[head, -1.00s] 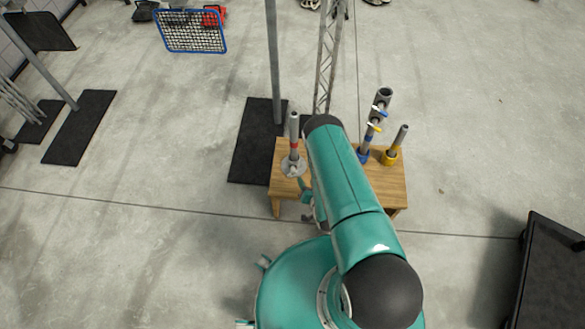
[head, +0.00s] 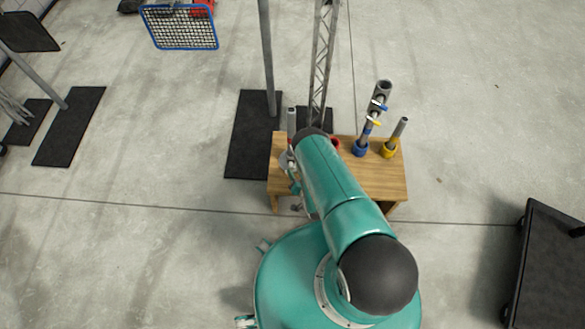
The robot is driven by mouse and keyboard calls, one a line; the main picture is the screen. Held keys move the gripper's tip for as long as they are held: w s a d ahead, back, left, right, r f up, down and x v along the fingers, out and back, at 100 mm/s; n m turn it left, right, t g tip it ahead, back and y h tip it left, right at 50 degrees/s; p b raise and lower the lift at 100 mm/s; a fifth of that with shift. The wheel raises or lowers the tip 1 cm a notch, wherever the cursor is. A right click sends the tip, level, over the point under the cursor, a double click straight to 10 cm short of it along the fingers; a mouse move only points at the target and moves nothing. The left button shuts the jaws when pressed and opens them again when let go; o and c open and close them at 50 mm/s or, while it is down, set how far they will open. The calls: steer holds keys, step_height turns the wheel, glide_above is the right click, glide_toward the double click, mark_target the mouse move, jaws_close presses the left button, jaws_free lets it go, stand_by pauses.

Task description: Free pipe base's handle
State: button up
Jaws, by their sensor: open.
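A small wooden table (head: 370,182) stands ahead of my body. At its left end a grey upright pipe (head: 291,118) rises just left of my arm. A pale grey round piece (head: 285,158) shows at its foot, mostly covered by my arm. My gripper (head: 293,172) is beside this foot, largely hidden by my arm; it is open. The fingertips and any contact with a handle cannot be made out. A red cup-like base (head: 335,144) shows just right of my arm.
A tall pipe with blue and yellow handles (head: 373,112) stands in a blue base (head: 360,148). A shorter pipe leans in a yellow base (head: 388,150). A metal truss (head: 321,60) and a post (head: 267,50) rise behind. A black cart (head: 550,265) is at right.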

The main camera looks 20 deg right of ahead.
mark_target(291, 167)
steer(key=shift+x, duration=2.1)
steer(key=c, duration=0.9)
